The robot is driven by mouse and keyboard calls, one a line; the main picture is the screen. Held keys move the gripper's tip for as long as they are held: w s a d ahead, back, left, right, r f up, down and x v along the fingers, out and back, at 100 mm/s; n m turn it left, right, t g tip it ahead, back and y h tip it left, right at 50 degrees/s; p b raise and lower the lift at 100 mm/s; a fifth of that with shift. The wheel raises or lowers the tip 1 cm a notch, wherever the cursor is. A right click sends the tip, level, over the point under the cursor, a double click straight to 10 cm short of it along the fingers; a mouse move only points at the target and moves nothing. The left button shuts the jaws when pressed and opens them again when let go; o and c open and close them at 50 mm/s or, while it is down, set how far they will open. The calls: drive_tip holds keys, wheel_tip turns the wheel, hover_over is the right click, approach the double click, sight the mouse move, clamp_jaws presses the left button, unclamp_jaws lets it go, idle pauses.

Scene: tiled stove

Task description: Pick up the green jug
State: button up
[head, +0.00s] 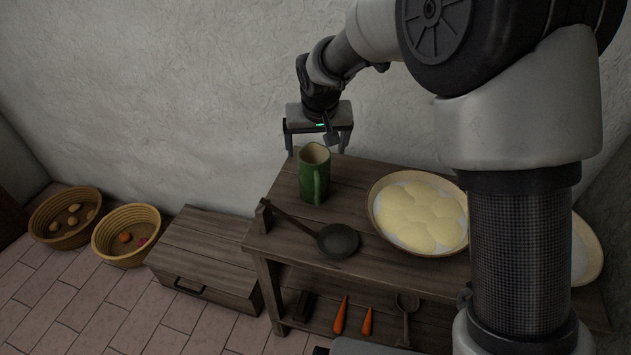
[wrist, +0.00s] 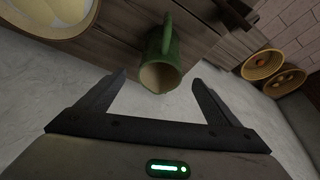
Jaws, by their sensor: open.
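The green jug (head: 314,175) stands upright on the wooden table (head: 286,183), near its back left corner. It has a pale inside and a handle on the side facing the head camera. My gripper (head: 318,143) is open and empty, above and behind the jug by the wall. In the wrist view the jug (wrist: 160,62) lies ahead of the open fingers (wrist: 157,85), roughly centred between them. Its mouth faces the camera and its handle points away. I cannot tell the exact gap between fingertips and jug.
A black ladle (head: 338,240) lies in front of the jug. A wide bowl of dough (head: 376,222) stands to its right. The lower shelf holds carrots (head: 340,316) and a scoop (head: 407,308). A wooden chest (head: 205,257) and two baskets (head: 127,258) stand on the floor at left.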

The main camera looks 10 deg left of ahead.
sight(315, 161)
drive_tip(key=b+x, duration=0.1)
drive_tip(key=x, duration=0.6)
drive_tip(key=shift+a+f+b, duration=0.1)
drive_tip(key=shift+f+b, duration=0.2)
drive_tip(key=shift+f, duration=0.05)
drive_tip(key=shift+r, duration=0.15)
drive_tip(key=c, duration=2.1)
